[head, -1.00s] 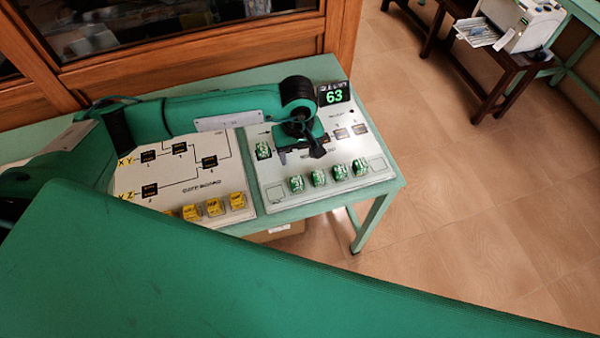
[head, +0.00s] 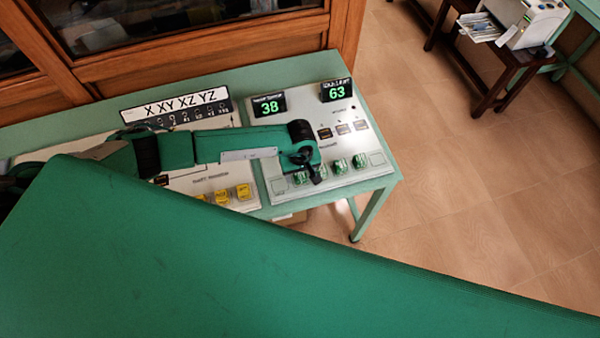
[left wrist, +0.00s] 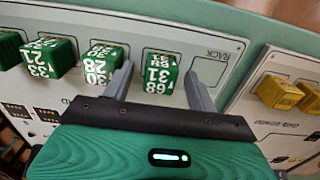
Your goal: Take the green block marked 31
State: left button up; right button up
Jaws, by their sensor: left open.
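The green block marked 31 (left wrist: 158,74) stands on the rack strip of the white panel, its numbered faces showing in the left wrist view. In the head view it appears to be the leftmost green block (head: 299,178) of the front row, partly covered by my gripper. My left gripper (left wrist: 160,71) is open and empty, one finger on each side of this block in the picture. I cannot tell whether the fingertips are down around it or still above it. In the head view the gripper (head: 308,172) hangs over the row's left end. My right gripper is not in view.
A green block marked 30 and 28 (left wrist: 104,59) stands close beside the left finger in the wrist view. Another, marked 33 and 21 (left wrist: 50,57), is farther along. Yellow blocks (head: 222,196) sit on the neighbouring panel. Displays read 38 (head: 269,105) and 63 (head: 337,91).

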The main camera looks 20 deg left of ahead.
pick_arm(q)
jog(key=shift+f, duration=0.25)
jog(key=shift+c, duration=0.5)
jog(key=c, duration=1)
jog(key=shift+o, duration=0.2)
jog(key=shift+r, duration=0.1)
